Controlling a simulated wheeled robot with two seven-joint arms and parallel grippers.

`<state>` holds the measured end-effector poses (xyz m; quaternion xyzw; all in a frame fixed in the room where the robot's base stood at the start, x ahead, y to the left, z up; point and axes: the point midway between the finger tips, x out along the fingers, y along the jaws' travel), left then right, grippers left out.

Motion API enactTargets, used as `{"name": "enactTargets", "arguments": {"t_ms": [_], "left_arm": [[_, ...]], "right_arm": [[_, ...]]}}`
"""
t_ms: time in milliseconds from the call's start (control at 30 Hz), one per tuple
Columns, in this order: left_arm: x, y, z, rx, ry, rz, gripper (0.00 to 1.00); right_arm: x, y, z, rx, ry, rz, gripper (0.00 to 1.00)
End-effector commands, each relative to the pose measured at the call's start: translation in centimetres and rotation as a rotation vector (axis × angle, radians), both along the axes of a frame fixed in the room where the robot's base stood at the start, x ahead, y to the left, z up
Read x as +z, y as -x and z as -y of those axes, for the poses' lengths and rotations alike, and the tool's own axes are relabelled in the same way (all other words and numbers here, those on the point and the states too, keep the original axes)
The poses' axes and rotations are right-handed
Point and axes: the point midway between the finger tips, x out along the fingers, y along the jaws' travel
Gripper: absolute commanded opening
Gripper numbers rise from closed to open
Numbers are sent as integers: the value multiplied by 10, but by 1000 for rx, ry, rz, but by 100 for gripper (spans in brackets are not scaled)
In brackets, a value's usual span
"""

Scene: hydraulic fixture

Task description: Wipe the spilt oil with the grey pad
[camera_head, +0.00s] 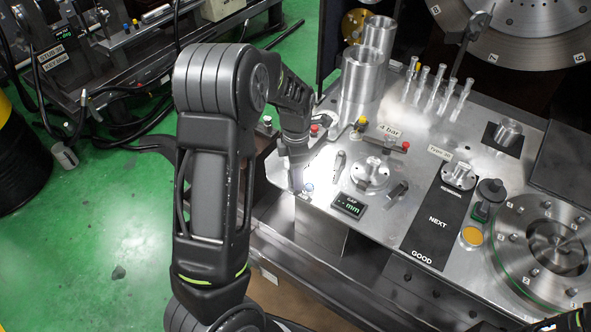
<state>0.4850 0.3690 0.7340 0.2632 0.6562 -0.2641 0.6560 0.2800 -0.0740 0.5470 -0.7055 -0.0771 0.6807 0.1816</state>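My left arm rises through the middle of the view and bends over to the left end of the metal work plate (315,190). My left gripper (299,180) points down there, close to the plate; its fingertips are too small and too washed out by glare to tell open from shut. A round amber patch (472,236), which may be the oil, lies on the plate at the right, beside the black label strip. I cannot make out a grey pad for certain. Only a dark piece of my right arm shows at the bottom right corner; its gripper is out of view.
A gap display (349,205) is near my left gripper.

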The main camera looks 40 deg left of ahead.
Motion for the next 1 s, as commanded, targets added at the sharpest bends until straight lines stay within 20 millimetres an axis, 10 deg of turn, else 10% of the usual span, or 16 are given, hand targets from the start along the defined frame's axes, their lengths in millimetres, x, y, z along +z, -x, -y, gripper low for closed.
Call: {"name": "enactTargets", "arguments": {"t_ms": [1000], "left_arm": [[-1, 3, -42, 0, -1, -1, 5]], "right_arm": [[1, 0, 0, 0, 0, 0, 45]]}}
